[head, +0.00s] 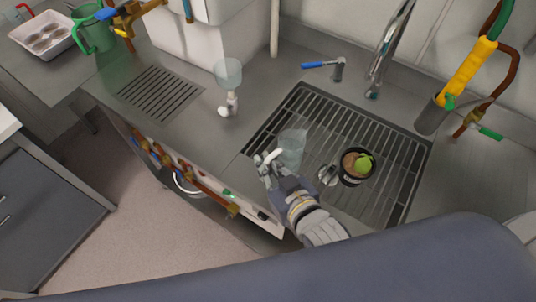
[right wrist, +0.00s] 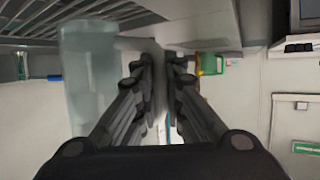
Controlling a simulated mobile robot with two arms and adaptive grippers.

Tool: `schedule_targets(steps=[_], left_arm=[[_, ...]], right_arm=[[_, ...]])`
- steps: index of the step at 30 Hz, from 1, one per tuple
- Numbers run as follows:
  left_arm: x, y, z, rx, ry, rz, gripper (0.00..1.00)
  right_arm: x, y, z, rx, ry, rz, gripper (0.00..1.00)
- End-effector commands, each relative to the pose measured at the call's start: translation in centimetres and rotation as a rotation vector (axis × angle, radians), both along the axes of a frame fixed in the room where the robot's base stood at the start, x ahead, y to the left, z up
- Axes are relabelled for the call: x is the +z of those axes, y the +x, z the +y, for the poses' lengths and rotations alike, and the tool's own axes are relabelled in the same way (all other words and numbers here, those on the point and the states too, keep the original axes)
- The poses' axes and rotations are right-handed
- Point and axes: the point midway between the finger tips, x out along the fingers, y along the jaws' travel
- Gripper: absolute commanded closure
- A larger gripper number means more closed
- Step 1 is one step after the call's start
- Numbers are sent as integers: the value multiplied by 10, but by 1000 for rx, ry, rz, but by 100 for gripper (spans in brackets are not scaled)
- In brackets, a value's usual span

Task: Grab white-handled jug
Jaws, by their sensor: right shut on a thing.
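The clear jug with a white handle (head: 292,148) is at the left part of the sink grate in the head view. My right gripper (head: 268,163) is at its left side, shut on the white handle. In the right wrist view the jug's pale see-through body (right wrist: 88,75) stands left of the fingers, and the right gripper (right wrist: 160,70) has the handle between its fingers. I cannot tell whether the jug touches the grate. My left gripper is not in view.
On the grate (head: 395,165) sits a black pot (head: 357,166) with a green thing in it. A green jug (head: 95,32) is far left.

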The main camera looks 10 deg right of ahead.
Motion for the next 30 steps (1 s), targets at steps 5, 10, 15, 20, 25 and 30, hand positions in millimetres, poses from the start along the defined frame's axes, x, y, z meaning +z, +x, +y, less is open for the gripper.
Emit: schedule_targets(steps=[5,10,15,20,25,30], left_arm=[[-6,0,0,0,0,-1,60],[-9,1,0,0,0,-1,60],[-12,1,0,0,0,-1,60],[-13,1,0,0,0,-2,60],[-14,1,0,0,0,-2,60],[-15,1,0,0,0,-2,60]], right_arm=[[0,-18,5,0,2,2,100],[2,-31,8,0,1,0,100],[3,-41,11,1,0,0,100],[4,-46,12,0,0,-1,100],[5,-50,13,0,1,-2,100],[6,-51,14,-1,0,-2,100]])
